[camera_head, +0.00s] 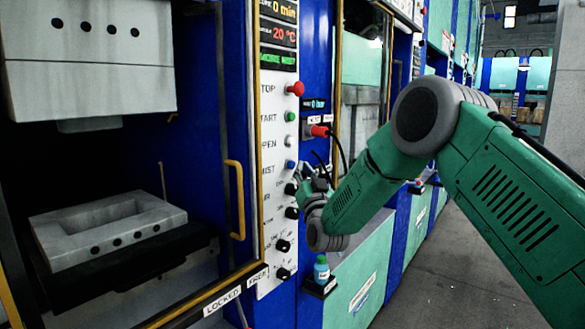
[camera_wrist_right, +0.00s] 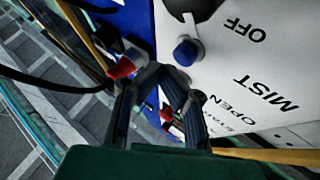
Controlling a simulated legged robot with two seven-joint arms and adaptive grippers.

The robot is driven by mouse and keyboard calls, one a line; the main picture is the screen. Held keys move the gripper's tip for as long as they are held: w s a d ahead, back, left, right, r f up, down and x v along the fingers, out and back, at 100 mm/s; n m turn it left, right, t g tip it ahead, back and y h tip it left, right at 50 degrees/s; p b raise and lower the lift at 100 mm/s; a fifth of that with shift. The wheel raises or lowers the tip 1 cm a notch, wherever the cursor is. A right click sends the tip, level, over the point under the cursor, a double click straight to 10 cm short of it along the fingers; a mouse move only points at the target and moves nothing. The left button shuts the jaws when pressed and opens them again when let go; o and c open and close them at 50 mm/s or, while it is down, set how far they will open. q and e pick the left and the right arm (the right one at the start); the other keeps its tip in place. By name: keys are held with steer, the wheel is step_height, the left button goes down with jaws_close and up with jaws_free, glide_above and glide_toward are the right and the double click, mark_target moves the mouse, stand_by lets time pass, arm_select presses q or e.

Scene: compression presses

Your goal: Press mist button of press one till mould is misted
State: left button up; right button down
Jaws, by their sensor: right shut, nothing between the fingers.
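The press's white control panel (camera_head: 270,150) has a column of buttons. The blue mist button (camera_head: 291,165) sits beside its MIST label. In the right wrist view the blue button (camera_wrist_right: 186,52) is just above the fingertips. My right gripper (camera_head: 303,187) is at the panel's right edge, partly hidden by its own wrist. In the wrist view its fingers (camera_wrist_right: 157,78) are closed together and empty, close to the button; I cannot tell whether they touch it. The lower mould (camera_head: 110,232) is a grey block with a rectangular recess, under the upper mould (camera_head: 88,60). No mist shows. My left gripper is out of view.
A red plug (camera_wrist_right: 122,68) with a black cable is beside the fingers. The red stop button (camera_head: 296,88) and green start button (camera_head: 290,116) are above the mist button. A yellow door handle (camera_head: 237,200) is left of the panel. A small bottle (camera_head: 321,268) stands below my wrist.

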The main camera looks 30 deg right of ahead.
steer(key=shift+w+a, duration=0.1)
steer(key=shift+w, duration=0.1)
steer(key=shift+w+a+r+b, duration=0.1)
steer(key=shift+w+a+b, duration=0.05)
steer(key=shift+b, duration=0.15)
steer(key=shift+w+a+b, duration=0.15)
steer(key=shift+w+b, duration=0.15)
steer(key=shift+w, duration=0.15)
stand_by(0.8)
steer(key=shift+s, duration=0.15)
steer(key=shift+s+d, duration=0.35)
steer(key=shift+s, duration=0.35)
steer(key=shift+s, duration=0.1)
steer(key=shift+s+d, duration=0.3)
steer(key=shift+s, duration=0.45)
steer(key=shift+s+d, duration=0.35)
steer(key=shift+s, duration=0.4)
steer(key=shift+s+d, duration=0.3)
steer(key=shift+s, duration=0.45)
